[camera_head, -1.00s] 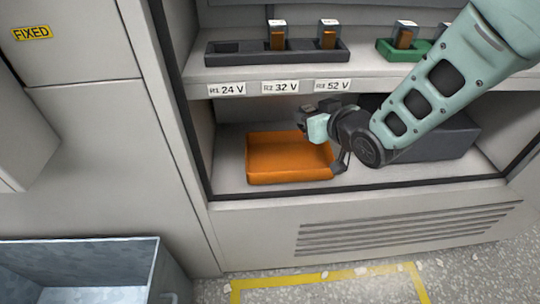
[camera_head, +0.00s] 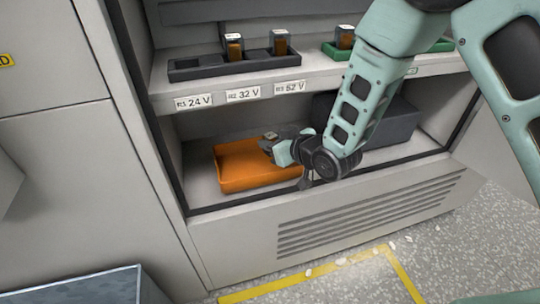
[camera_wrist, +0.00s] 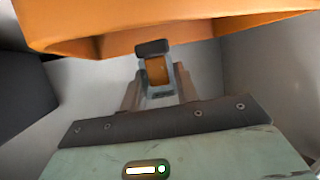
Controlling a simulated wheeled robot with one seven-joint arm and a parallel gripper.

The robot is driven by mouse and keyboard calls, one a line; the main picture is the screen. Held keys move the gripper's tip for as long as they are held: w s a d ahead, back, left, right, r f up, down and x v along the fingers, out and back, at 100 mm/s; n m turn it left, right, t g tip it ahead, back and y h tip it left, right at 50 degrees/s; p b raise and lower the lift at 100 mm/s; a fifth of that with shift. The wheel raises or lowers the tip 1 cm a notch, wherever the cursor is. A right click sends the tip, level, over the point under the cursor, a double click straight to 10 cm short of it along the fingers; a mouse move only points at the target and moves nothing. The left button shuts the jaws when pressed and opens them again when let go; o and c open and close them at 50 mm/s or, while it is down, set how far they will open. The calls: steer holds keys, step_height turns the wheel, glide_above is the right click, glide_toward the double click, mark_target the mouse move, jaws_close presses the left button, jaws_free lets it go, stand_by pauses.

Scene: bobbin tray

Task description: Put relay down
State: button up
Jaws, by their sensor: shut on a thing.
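My gripper (camera_wrist: 156,84) is shut on a relay (camera_wrist: 156,70), a dark-topped block with an orange-brown window, in the wrist view. In the head view my gripper (camera_head: 267,145) is at the right part of the orange bin (camera_head: 238,182) on the lower shelf. The relay is too small and dark to make out clearly there. The bin's orange wall (camera_wrist: 190,22) fills the top of the wrist view, close to the relay. I cannot tell whether they touch.
Above, a black socket tray (camera_head: 205,67) holds two relays (camera_head: 234,47) and has an empty left slot over the 24 V label (camera_head: 193,102). A green tray (camera_head: 432,46) holds another relay (camera_head: 345,36). A dark box (camera_head: 392,125) stands right of the bin.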

steer(key=shift+f+b, duration=0.6)
steer(key=shift+f, duration=1.15)
steer(key=shift+f, duration=0.1)
steer(key=shift+f, duration=0.15)
steer(key=o, duration=1.1)
